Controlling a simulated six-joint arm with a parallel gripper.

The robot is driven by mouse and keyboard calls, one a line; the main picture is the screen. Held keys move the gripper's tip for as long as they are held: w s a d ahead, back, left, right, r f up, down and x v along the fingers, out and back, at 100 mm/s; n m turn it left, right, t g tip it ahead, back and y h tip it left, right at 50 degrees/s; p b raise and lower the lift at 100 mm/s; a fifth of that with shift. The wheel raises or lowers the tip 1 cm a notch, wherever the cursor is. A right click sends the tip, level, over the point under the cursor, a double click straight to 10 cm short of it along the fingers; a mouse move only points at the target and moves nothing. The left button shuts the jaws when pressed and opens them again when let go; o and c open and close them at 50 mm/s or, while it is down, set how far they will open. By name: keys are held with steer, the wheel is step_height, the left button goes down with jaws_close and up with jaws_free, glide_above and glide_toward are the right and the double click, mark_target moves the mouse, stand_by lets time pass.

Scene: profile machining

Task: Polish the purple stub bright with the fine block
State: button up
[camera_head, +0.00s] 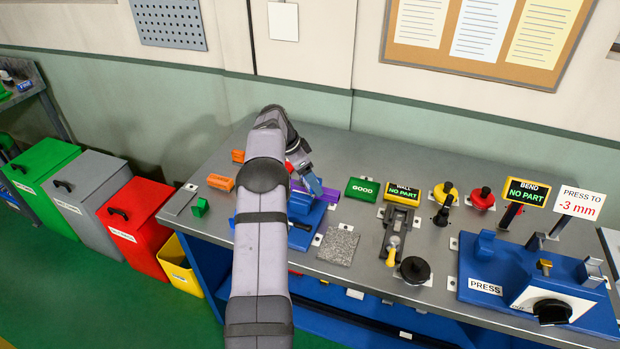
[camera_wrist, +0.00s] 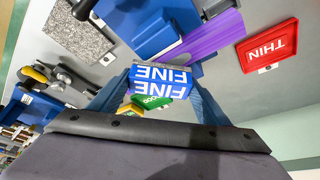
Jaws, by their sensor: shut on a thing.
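The purple stub (camera_head: 328,194) lies in a blue clamp (camera_head: 305,232) on the bench, mostly hidden behind my arm in the head view. It also shows in the wrist view (camera_wrist: 215,38), sticking out of the blue clamp (camera_wrist: 145,25). My gripper (camera_head: 312,182) is over the clamp area, close to the stub. In the wrist view my gripper (camera_wrist: 155,95) is shut on the fine block (camera_wrist: 162,74), a blue and white block lettered FINE. The block appears close to the stub; I cannot tell whether they touch.
A grey speckled pad (camera_head: 338,246) lies right of the clamp. A green GOOD tray (camera_head: 362,189) is behind it, and a red THIN tray (camera_wrist: 268,44) shows in the wrist view. A wall gauge (camera_head: 398,225) and blue press (camera_head: 535,290) stand right. Orange pieces (camera_head: 220,182) lie left.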

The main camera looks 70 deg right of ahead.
mark_target(294, 182)
steer(key=shift+w+p, duration=2.3)
steer(key=shift+w, duration=0.5)
steer(key=shift+s+f+b, duration=0.15)
steer(key=shift+s+b, duration=0.05)
steer(key=shift+b, duration=0.15)
steer(key=shift+s+b, duration=1.9)
steer(key=shift+s, duration=1.05)
steer(key=r, duration=0.1)
steer(key=r+p, duration=0.1)
steer(key=r, duration=0.1)
steer(key=shift+s, duration=0.35)
steer(key=shift+r+p, duration=1.9)
steer(key=shift+r, duration=0.85)
steer(key=shift+w, duration=0.1)
